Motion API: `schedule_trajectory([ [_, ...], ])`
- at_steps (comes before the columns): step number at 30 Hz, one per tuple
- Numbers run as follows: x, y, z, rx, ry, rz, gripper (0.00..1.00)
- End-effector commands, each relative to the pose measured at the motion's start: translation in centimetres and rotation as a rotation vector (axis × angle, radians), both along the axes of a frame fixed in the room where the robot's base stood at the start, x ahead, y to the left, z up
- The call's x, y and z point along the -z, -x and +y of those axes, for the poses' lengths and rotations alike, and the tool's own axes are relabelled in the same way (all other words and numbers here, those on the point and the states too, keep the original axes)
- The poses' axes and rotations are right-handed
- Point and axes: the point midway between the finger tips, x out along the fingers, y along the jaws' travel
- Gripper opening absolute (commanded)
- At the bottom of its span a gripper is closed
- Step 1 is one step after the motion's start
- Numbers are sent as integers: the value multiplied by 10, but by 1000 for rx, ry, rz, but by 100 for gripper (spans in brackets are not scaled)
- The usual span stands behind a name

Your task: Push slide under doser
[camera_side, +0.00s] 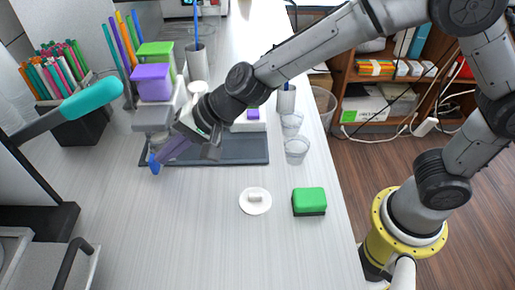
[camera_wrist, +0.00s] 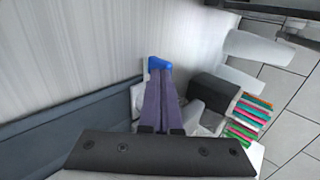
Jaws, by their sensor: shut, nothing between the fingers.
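The doser is most likely the grey machine (camera_side: 153,118) at the back left, with a purple container (camera_side: 151,82) and a green one on top. My gripper (camera_side: 157,158) is shut and empty, angled down beside the machine's front at the left end of the dark tray (camera_side: 238,151). Its purple fingers lie together in the wrist view (camera_wrist: 158,66), with blue at their tips. I cannot tell whether the blue is part of the fingers or a thing they touch. A white part (camera_wrist: 137,98) shows beside the fingers; the slide itself is not clearly visible.
A white disc (camera_side: 247,208) and a green block (camera_side: 309,197) lie in front of the tray. Clear cups (camera_side: 297,151) stand near the table's right edge. A teal-ended handle (camera_side: 92,99) juts in from the left. The front table is mostly free.

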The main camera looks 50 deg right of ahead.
Motion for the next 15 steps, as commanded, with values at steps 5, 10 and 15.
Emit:
schedule_trajectory([
  [5, 0, -8, 7, -1, 1, -1, 0],
  [10, 0, -10, 10, 1, 0, -1, 0],
  [15, 0, -11, 11, 1, 0, -2, 0],
])
